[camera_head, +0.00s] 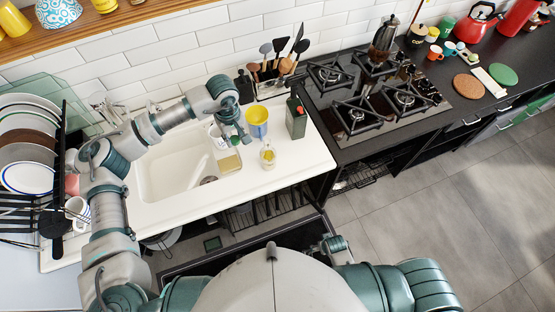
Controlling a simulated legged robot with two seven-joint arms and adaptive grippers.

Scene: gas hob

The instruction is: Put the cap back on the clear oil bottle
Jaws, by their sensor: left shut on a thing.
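The clear oil bottle (267,155), with yellowish oil in it, stands upright on the white counter right of the sink. Its small size makes its top hard to make out. My left gripper (236,132) reaches in over the counter, to the left of the bottle and a little behind it, clear of it. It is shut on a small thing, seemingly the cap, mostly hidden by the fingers. My right arm is low by my body, and part of its end (333,247) shows in front of the counter; its fingers cannot be made out.
A yellow cup (257,122) stands close behind the bottle, and a dark green tin (296,116) stands to its right. A yellowish sponge (229,163) lies left of it, beside the sink (165,170). The gas hob (365,95) is farther right. The counter just in front of the bottle is clear.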

